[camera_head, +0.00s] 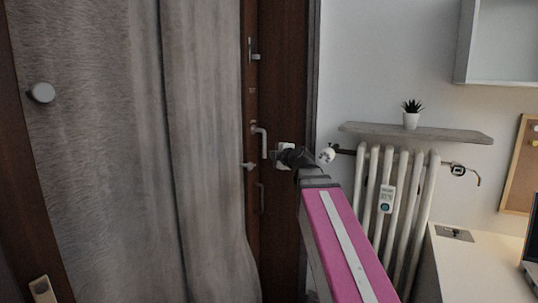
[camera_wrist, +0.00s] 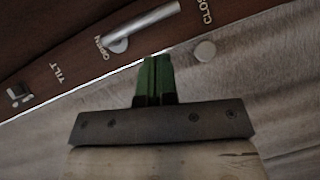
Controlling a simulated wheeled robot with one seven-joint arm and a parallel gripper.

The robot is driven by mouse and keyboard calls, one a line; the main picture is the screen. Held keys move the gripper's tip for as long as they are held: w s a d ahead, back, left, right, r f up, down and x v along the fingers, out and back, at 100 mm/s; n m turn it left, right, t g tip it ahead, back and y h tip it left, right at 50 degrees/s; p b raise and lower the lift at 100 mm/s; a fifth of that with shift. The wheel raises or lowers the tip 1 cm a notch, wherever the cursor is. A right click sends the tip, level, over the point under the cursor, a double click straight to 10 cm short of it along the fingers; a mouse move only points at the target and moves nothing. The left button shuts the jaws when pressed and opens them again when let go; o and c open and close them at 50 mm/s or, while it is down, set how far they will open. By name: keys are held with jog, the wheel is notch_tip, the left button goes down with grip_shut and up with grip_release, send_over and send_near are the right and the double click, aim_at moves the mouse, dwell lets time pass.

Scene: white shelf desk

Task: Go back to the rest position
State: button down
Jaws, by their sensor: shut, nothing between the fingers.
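In the wrist view, the green fingers of my gripper (camera_wrist: 154,62) are together with nothing between them. They point toward the dark brown window frame (camera_wrist: 60,68) and the grey curtain-like surface beside it. A metal handle (camera_wrist: 150,22) is on that frame near the word OPEN, beyond the fingertips. In the head view, my pink arm reaches up from the bottom, and its dark end is in front of the brown frame, just right of the pale handle (camera_head: 259,140). The fingertips are too small to make out there. I cannot tell whether anything touches the handle.
A white radiator (camera_head: 375,200) stands right of my arm, with a shelf (camera_head: 455,134) above it holding a small potted plant (camera_head: 411,115). A white desk (camera_head: 465,270) is at the lower right. A wall cabinet (camera_head: 500,45) hangs at the upper right.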

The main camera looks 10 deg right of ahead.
jog(key=s+f+m+g+h, duration=0.1)
jog(key=s+f+m+g, duration=0.15)
jog(key=f, duration=0.65)
jog(key=s+d+f+m+g+h, duration=0.1)
jog(key=s+f+m+g, duration=0.2)
jog(key=f, duration=0.6)
jog(key=s+f+m+g, duration=0.2)
jog(key=f+m, duration=0.2)
jog(key=f, duration=0.5)
jog(key=s+d+f+m+g+h, duration=0.2)
jog(key=s+f+m+g, duration=0.2)
jog(key=f, duration=0.6)
jog(key=s+d+f+m+g+h, duration=0.2)
jog(key=s+f+m+g, duration=0.1)
jog(key=s+f+m, duration=0.4)
notch_tip(320, 180, down, 3)
jog(key=shift+s+d+f+g, duration=0.1)
jog(key=shift+s+d+g, duration=0.25)
jog(key=shift+s, duration=0.65)
